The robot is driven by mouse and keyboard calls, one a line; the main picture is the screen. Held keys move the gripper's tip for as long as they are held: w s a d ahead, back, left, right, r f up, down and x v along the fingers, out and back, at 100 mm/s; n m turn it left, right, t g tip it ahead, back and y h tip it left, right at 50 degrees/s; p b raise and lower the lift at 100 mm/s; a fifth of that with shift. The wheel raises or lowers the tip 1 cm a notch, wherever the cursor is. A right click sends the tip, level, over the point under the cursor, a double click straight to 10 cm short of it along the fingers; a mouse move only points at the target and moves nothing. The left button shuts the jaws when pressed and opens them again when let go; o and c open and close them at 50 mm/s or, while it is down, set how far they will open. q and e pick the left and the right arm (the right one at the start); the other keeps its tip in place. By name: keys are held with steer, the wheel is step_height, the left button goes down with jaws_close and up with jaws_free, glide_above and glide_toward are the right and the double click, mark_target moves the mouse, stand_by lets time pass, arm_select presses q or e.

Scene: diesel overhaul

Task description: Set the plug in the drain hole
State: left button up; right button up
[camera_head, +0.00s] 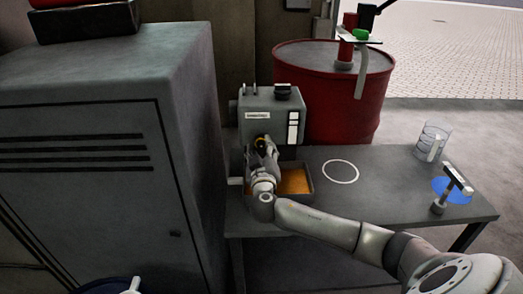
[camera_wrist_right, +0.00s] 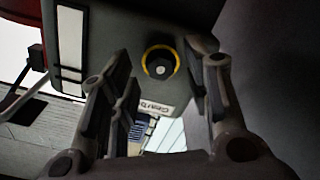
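A grey housing (camera_head: 275,118) with white labels stands at the back of the workbench. On its front is a round dark fitting with a yellow ring, which I take to be the plug at the drain hole (camera_head: 261,141). In the right wrist view the plug (camera_wrist_right: 160,65) shows a pale centre inside the yellow ring, against the housing face. How deep it sits I cannot tell. My right gripper (camera_head: 264,154) is in front of it. Its fingers (camera_wrist_right: 158,72) are spread on either side of the plug with visible gaps. My left gripper is not in view.
A tray of orange-brown liquid (camera_head: 295,181) sits below the housing. A white ring mark (camera_head: 340,161), a clear jug (camera_head: 432,142) and a T-handled tool (camera_head: 452,188) near a blue disc are to the right. A red drum (camera_head: 360,108) stands behind; a grey cabinet (camera_head: 85,150) is left.

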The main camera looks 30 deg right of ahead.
steer(key=shift+s+a+f, duration=0.15)
steer(key=shift+s+a, duration=0.15)
steer(key=shift+s, duration=0.15)
steer(key=v, duration=1.1)
steer(key=shift+d, duration=0.1)
